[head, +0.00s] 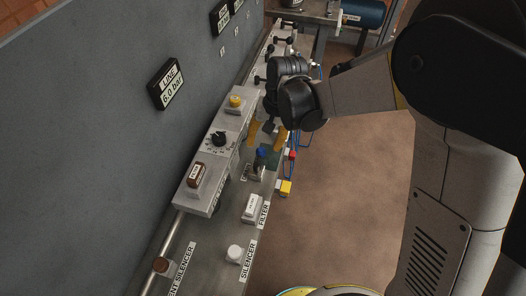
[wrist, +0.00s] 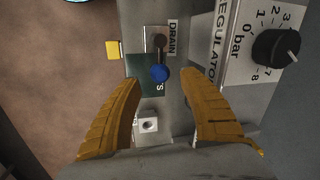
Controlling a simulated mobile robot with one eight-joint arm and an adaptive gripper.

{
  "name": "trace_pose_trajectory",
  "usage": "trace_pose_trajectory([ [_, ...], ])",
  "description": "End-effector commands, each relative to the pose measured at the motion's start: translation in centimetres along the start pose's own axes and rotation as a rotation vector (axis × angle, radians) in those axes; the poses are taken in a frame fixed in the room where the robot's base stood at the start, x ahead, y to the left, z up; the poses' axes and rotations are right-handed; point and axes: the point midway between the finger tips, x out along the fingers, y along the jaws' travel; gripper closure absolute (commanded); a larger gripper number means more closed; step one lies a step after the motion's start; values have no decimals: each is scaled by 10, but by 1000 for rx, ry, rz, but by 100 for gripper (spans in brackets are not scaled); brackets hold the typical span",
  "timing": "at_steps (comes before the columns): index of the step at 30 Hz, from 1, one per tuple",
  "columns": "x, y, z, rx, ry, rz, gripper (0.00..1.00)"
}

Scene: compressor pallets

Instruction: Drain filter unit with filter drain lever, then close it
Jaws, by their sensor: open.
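The drain lever is a short dark lever with a blue knob (wrist: 159,73), beside a DRAIN label (wrist: 172,38). In the head view the blue knob (head: 261,153) stands just below my gripper (head: 267,136). In the wrist view my gripper (wrist: 159,80) is open, with one orange finger on each side of the knob's line. The knob appears beyond or level with the fingertips; contact cannot be told. A white block (head: 251,206) sits beside the FILTER label (head: 264,214). A dark green plate (wrist: 142,80) lies beside the lever, partly hidden by a finger.
A regulator dial (wrist: 276,48) on a raised grey box stands close to the right finger; it also shows in the head view (head: 219,139). A yellow block (head: 286,187) sits at the bench edge. A gauge reading LINE 6.0 bar (head: 167,83) hangs on the wall. Open floor lies right.

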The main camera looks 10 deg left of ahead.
Motion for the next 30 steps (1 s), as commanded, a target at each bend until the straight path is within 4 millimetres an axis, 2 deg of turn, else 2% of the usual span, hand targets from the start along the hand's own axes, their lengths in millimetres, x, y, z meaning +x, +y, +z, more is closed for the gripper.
trace_pose_trajectory([
  [1, 13, 0, 0, -1, 0, 0, 51],
  [3, 24, 0, 0, -1, 0, 0, 51],
  [7, 39, 0, 0, -2, 0, 0, 51],
  [19, 44, 0, 0, -1, 1, 0, 52],
  [21, 44, 0, 0, -1, 1, 0, 73],
  [24, 44, 0, 0, -1, 1, 0, 100],
  [30, 44, 0, 0, 4, 2, 0, 100],
])
